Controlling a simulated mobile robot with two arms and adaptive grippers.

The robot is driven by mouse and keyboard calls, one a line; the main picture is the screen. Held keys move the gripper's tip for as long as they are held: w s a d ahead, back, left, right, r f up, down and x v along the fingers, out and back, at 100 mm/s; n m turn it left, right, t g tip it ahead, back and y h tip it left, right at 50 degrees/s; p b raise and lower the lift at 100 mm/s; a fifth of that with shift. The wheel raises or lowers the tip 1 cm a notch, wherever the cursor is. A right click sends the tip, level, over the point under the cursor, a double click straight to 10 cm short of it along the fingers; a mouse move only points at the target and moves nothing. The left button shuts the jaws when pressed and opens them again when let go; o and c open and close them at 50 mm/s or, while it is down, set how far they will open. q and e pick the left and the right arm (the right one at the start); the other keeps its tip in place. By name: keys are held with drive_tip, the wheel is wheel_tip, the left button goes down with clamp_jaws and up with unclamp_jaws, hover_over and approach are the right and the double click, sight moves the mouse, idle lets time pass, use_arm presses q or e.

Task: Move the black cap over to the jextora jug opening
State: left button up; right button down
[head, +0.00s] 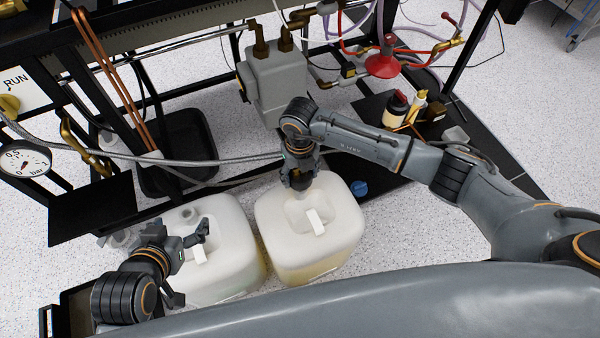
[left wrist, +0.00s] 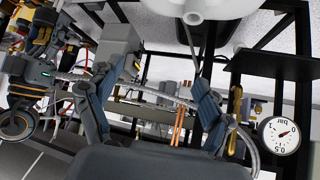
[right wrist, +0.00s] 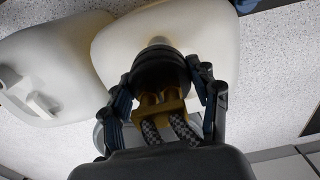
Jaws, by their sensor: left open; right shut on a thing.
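Two whitish jugs stand side by side, the left jug (head: 233,230) and the right jug (head: 335,240); I read no label naming either one jextora. My right gripper (head: 300,183) is over the back of the right jug. In the right wrist view it is shut on the black cap (right wrist: 160,68), which carries a brass fitting (right wrist: 160,105) and braided hoses. The cap is in line with the pale neck (right wrist: 157,41) of a jug; whether they touch I cannot tell. My left gripper (head: 190,262) is open over the left jug, and empty in the left wrist view (left wrist: 160,65).
A blue cap (head: 359,188) lies right of the right jug. A black tray (head: 185,180) and a black frame with hoses and a pressure gauge (head: 25,162) stand behind. Small bottles (head: 396,108) stand on the dark shelf at right. A grey unit (head: 275,80) hangs behind my right gripper.

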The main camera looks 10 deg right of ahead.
drive_tip(key=shift+f+b, duration=0.5)
drive_tip(key=shift+f, duration=0.2)
drive_tip(key=shift+f+b, duration=0.45)
drive_tip(key=shift+f, duration=0.15)
drive_tip(key=shift+f+b, duration=0.45)
drive_tip(key=shift+f, duration=0.2)
drive_tip(key=shift+f+b, duration=0.5)
drive_tip(key=shift+f, duration=0.15)
use_arm(q)
drive_tip(key=w+d+r+t+h, duration=0.1)
drive_tip(key=w+d+r+t, duration=0.1)
drive_tip(key=r+t, duration=0.3)
drive_tip(key=w+d+r+t+h, duration=0.2)
drive_tip(key=w+r+t, duration=0.3)
drive_tip(key=r, duration=0.5)
drive_tip(key=shift+m, duration=0.3)
use_arm(e)
drive_tip(key=shift+c, duration=1.4)
unclamp_jaws()
drive_tip(key=shift+r, duration=0.1)
wheel_tip(320, 180, up, 12)
drive_tip(key=shift+f, duration=0.1)
idle(0.3)
use_arm(q)
drive_tip(key=shift+f, duration=0.1)
